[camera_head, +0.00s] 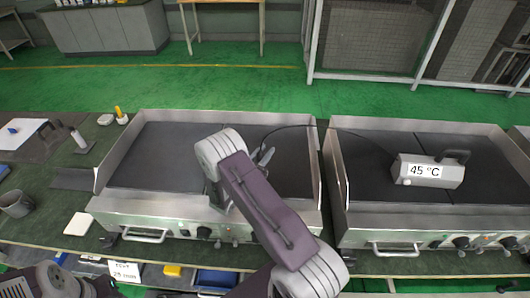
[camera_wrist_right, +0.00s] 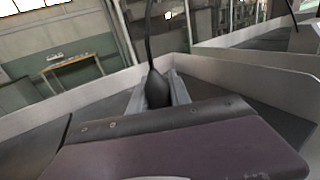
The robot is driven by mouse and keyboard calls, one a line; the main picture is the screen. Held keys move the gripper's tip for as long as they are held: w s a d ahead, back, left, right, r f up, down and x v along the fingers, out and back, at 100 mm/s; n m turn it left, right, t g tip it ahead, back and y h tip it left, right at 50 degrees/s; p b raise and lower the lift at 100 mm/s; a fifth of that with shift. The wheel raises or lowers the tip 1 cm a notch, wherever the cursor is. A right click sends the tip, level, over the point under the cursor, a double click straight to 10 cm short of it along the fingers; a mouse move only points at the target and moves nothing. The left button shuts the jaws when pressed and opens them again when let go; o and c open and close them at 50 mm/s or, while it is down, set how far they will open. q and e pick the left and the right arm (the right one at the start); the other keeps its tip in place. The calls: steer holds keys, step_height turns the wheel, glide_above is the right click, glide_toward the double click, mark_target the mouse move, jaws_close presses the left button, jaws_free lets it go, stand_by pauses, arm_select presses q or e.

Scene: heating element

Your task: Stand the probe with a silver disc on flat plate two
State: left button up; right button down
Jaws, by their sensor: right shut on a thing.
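My right gripper (camera_head: 264,158) is over the right-hand dark plate (camera_head: 295,165) of the left griddle. In the right wrist view, my right gripper (camera_wrist_right: 158,95) is shut on the black handle of the probe (camera_wrist_right: 157,88), its cable rising from the top. The handle looks roughly upright. The probe's lower end and its silver disc are hidden, so I cannot tell whether it touches the plate. The cable runs to a silver meter (camera_head: 428,171) reading 45 °C on the right griddle. The left griddle's left plate (camera_head: 155,155) is bare. My left gripper is out of view.
Raised steel walls (camera_head: 112,150) edge the left griddle. The right griddle (camera_head: 383,220) stands beside it across a narrow gap. A grey mug (camera_head: 15,204), a white block (camera_head: 78,224) and small bottles lie on the left counter. A "25 mm" label (camera_head: 125,271) is at the front.

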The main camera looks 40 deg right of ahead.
steer(key=c, duration=1.2)
jaws_free()
steer(key=shift+f, duration=0.15)
